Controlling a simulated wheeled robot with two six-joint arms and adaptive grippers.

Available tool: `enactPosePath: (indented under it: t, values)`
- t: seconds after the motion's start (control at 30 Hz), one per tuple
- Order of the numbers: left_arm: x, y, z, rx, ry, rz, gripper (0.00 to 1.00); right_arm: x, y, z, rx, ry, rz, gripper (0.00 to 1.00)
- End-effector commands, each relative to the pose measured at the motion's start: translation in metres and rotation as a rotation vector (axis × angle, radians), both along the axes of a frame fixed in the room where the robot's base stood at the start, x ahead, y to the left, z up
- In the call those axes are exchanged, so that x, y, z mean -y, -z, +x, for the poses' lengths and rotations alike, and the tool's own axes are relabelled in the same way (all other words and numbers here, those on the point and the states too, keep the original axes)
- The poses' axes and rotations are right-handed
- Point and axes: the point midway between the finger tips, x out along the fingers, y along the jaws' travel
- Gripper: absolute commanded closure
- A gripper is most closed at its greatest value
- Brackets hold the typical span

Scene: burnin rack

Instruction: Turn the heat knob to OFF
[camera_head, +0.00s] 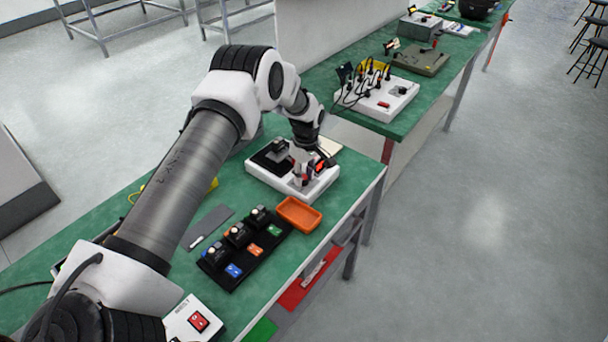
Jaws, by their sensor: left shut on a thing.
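A white box (262,177) with a black panel on top sits on the green bench, near its right end. My left gripper (300,182) comes down over the right part of this box. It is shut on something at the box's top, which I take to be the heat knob. The fingers hide the knob, so its pointer and any OFF mark cannot be read. Small red parts show beside the fingers. My right gripper is not in view.
An orange tray (299,214) lies in front of the box. A black board (225,277) with several small modules and coloured tags is nearer. A white unit with a red switch (198,321) is at the bottom. Another bench (345,60) with devices stands behind.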

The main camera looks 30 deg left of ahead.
Motion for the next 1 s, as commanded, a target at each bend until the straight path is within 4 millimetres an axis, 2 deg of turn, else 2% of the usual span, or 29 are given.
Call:
enactPosePath:
  t: [0.53, 0.57, 0.6, 0.63, 0.9, 1.0]
  values:
    - [0.0002, 0.0013, -0.0007, -0.002, -0.034, -0.001, 1.0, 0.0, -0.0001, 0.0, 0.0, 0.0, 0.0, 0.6]
    - [0.0001, 0.0012, -0.0007, -0.002, -0.034, -0.001, 0.65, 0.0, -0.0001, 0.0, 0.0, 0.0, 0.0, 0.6]
    - [0.0001, 0.0012, -0.0007, -0.002, -0.034, -0.001, 0.51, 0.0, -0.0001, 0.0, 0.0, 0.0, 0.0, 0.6]
    - [0.0001, 0.0012, -0.0007, -0.002, -0.034, -0.001, 0.43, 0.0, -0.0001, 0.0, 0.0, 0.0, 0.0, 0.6]
    - [0.0, 0.0001, -0.0001, 0.0, -0.033, 0.0, 0.43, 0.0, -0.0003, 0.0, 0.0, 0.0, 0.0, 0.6]
    - [-0.0001, -0.0059, 0.0008, 0.002, -0.033, 0.0, 0.43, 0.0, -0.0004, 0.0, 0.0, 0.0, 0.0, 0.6]
